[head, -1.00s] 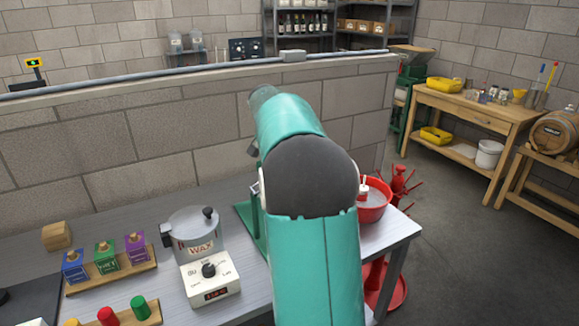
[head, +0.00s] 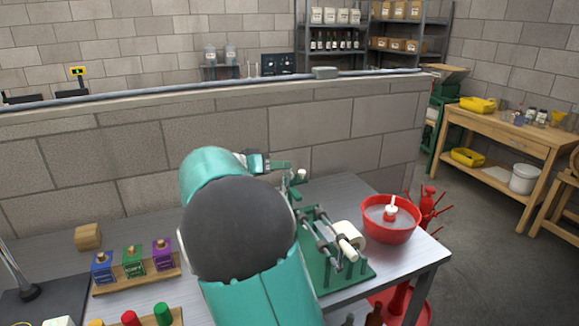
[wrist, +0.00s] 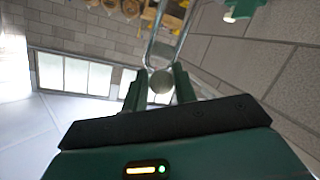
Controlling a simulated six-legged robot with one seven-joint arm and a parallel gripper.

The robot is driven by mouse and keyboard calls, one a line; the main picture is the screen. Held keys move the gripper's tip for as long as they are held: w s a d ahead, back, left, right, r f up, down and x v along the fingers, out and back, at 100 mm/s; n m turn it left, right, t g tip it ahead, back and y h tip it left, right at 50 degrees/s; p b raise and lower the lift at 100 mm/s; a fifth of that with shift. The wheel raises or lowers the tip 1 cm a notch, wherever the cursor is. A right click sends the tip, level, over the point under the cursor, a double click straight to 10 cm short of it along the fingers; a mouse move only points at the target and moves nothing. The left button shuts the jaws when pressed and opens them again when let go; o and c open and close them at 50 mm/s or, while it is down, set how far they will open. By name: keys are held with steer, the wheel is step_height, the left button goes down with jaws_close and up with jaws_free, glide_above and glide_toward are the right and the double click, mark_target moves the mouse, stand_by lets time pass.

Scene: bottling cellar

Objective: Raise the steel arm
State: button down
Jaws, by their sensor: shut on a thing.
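The steel arm (wrist: 181,42) shows in the wrist view as a bent, shiny rod. In the head view my gripper (head: 284,165) is at the back of the bench, by the rear of a green machine (head: 350,279) with steel rods and a pale roller (head: 347,246). My arm hides part of the machine, and the steel arm is hard to make out there.
A red bowl (head: 390,233) stands right of the machine on the grey bench (head: 343,187). A wooden rack (head: 139,280) with several coloured bottles and a wooden block (head: 88,236) are at left. A low block wall (head: 110,147) runs behind the bench.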

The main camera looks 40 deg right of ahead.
steer(key=shift+w+a+f+n+h, duration=0.15)
steer(key=shift+w+a+f+h, duration=0.2)
steer(key=shift+a+h, duration=0.45)
steer(key=shift+w+a+f+n+h, duration=0.2)
steer(key=shift+w+a+f+h, duration=0.1)
steer(key=shift+a+h, duration=0.55)
steer(key=shift+w+a+f+n+h, duration=0.15)
steer(key=shift+w+a+f+h, duration=0.15)
steer(key=shift+a+h, duration=0.5)
steer(key=shift+a+f, duration=0.1)
steer(key=shift+a, duration=0.05)
steer(key=shift+s+g, duration=0.1)
steer(key=shift+g, duration=0.2)
steer(key=c, duration=1.2)
jaws_free()
steer(key=v, duration=1.3)
steer(key=shift+a, duration=0.35)
